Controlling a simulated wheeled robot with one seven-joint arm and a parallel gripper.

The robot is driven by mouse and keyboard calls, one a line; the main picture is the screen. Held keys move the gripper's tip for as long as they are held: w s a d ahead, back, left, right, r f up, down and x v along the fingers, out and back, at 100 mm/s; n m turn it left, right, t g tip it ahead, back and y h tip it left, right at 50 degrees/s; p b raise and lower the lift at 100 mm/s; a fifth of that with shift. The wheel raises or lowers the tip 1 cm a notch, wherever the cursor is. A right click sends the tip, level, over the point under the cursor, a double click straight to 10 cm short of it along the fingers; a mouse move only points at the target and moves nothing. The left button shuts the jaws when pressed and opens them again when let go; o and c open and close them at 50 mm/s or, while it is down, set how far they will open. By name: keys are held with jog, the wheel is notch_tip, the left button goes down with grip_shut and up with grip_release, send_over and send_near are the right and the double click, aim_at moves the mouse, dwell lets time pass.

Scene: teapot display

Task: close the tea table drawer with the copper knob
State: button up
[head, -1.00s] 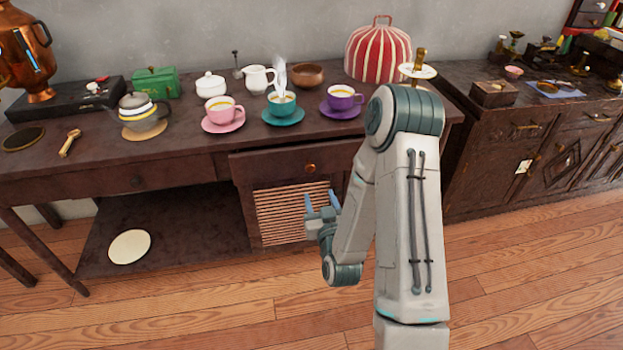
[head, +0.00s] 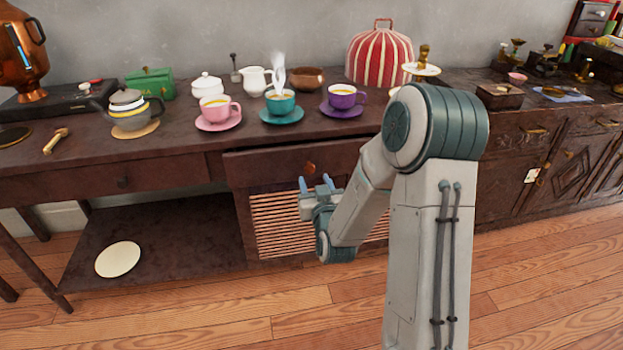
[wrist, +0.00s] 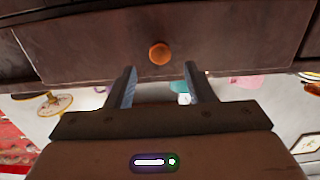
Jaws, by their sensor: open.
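The tea table drawer (head: 262,167) stands a little out from the front of the dark tea table (head: 172,150). Its round copper knob (head: 309,168) is at the middle of the drawer front. My gripper (head: 315,182) is open and empty, just below and in front of the knob in the head view. In the wrist view, the knob (wrist: 159,53) shows between and beyond the two fingertips of my gripper (wrist: 160,68), with the drawer front (wrist: 225,40) behind it. I see no contact between fingers and knob.
A pink cup (head: 216,107), a teal cup (head: 280,101) and a purple cup (head: 343,96) stand on saucers above the drawer. A slatted panel (head: 275,225) lies below it. A dark cabinet (head: 505,150) stands to the right. The wooden floor (head: 190,310) in front is clear.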

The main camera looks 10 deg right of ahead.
aim_at(310, 170)
jog(key=shift+w, duration=2.3)
